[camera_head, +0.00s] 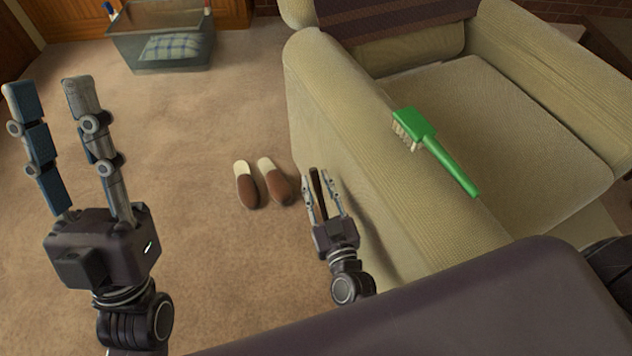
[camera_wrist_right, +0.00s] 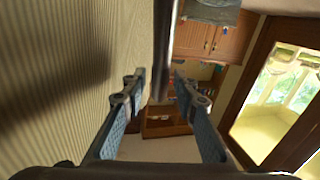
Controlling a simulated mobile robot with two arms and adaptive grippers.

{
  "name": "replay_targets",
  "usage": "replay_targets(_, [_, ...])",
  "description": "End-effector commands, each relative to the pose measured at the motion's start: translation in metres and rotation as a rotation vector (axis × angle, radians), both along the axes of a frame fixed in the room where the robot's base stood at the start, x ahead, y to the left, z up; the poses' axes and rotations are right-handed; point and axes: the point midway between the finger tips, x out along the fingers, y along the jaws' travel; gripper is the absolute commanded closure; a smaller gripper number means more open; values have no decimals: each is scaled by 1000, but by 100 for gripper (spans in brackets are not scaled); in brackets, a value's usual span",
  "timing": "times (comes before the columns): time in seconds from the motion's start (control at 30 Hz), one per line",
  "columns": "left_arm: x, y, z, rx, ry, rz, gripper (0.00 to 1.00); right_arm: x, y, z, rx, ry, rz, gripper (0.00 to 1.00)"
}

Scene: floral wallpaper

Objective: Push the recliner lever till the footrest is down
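The recliner (camera_head: 430,215) is a beige corded armchair at the right of the head view. Its lever (camera_head: 316,186) is a slim dark stick beside the chair's outer left side. In the right wrist view the lever (camera_wrist_right: 163,50) shows as a greyish bar reaching down from the top. My right gripper (camera_head: 322,195) is open beside the armrest, its fingers on either side of the lever. I cannot tell whether a finger touches it. My left gripper (camera_head: 58,95) is open and empty, over the carpet at the left. I cannot make out the footrest.
A green brush (camera_head: 450,160) lies on the armrest. Brown slippers (camera_head: 262,184) stand on the carpet left of the chair. A glass tank (camera_head: 160,40) with a plaid cushion stands at the back left. Carpet between the tank and slippers is clear.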

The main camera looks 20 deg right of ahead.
Motion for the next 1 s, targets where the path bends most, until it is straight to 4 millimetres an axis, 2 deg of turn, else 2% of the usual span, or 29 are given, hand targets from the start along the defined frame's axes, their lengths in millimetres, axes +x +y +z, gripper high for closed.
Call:
replay_targets(0.2, [-13,3,5,-19,-59,-3,67,9,0,0,1,0,0,73])
replay_targets(0.43, [-13,3,6,-20,-63,-3,67,9,0,0,0,0,0,73])
replay_targets(0.47, [-13,3,6,-19,-63,-4,67,9,0,0,0,0,0,74])
replay_targets(0.7, [-13,3,6,-19,-63,-3,67,9,0,0,0,0,0,100])
replay_targets(1.0, [-13,3,6,-19,-63,-3,67,9,0,0,0,0,0,100])
